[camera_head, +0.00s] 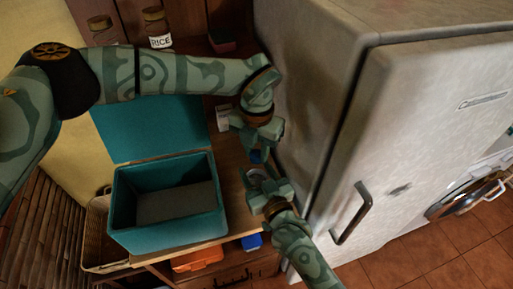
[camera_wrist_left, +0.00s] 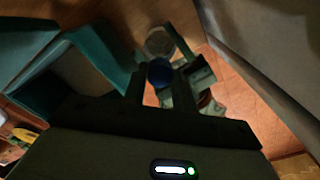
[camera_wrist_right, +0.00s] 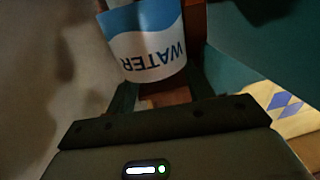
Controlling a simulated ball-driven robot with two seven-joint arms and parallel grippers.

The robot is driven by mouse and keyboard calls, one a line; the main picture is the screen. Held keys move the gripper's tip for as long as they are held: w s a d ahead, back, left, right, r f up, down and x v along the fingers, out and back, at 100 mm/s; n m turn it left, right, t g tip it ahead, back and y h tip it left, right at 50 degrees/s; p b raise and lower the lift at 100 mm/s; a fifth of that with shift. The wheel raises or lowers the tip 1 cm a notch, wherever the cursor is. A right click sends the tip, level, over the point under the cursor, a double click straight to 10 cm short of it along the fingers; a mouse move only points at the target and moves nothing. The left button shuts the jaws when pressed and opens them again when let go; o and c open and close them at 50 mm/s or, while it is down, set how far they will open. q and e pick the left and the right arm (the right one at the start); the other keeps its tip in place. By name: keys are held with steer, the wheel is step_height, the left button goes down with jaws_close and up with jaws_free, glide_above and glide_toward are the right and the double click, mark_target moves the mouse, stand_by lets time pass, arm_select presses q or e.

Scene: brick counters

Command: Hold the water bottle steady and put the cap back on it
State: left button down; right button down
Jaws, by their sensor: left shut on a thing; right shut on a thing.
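The blue cap (camera_wrist_left: 160,72) is between the fingertips of my left gripper (camera_wrist_left: 159,80), which is shut on it. In the head view the cap (camera_head: 257,157) shows below my left gripper (camera_head: 258,148). The water bottle (camera_wrist_right: 146,45), with a white and blue WATER label upside down in the right wrist view, is held by my right gripper (camera_wrist_right: 157,90). In the head view my right gripper (camera_head: 264,182) is just below the left one and hides most of the bottle. The cap looks close to the bottle but apart from it; the exact gap is hard to tell.
An open teal cooler box (camera_head: 168,236) stands left of my grippers on the wooden counter (camera_head: 234,205). A large pale fridge (camera_head: 315,120) stands close on the right. A RICE jar (camera_head: 158,30) is at the back. An orange container (camera_head: 197,259) sits below.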

arm_select(q)
steer(key=c, duration=1)
jaws_free()
steer(key=shift+c, duration=0.2)
step_height(320, 180, up, 12)
arm_select(e)
steer(key=shift+c, duration=2.4)
jaws_free()
arm_select(q)
steer(key=shift+r+p, duration=0.7)
steer(key=shift+r, duration=0.1)
arm_select(e)
steer(key=v, duration=1.6)
steer(key=shift+s, duration=0.15)
